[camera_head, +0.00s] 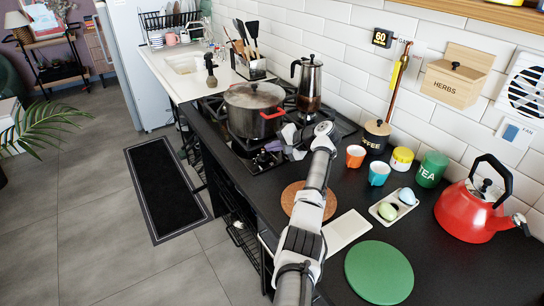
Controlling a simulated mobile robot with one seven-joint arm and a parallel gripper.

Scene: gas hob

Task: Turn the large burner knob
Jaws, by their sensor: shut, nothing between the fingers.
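The gas hob (215,106) is set in the black counter, with its knobs (262,159) in a small group at its front right corner. The knobs are small and dark here, and I cannot tell which is the large one. My arm reaches up from the bottom of the view and bends left at the wrist. My gripper (274,146) is shut and empty, low over the knob area. It partly hides the knobs, and I cannot tell whether it touches one. A steel pot (252,101) with a lid and red handles stands on the hob, just behind my gripper.
Right of my arm are an orange cup (355,156), a teal cup (379,173), an egg tray (379,211), a green round mat (379,272) and a red kettle (470,209). A cork mat (290,198) lies beside my forearm.

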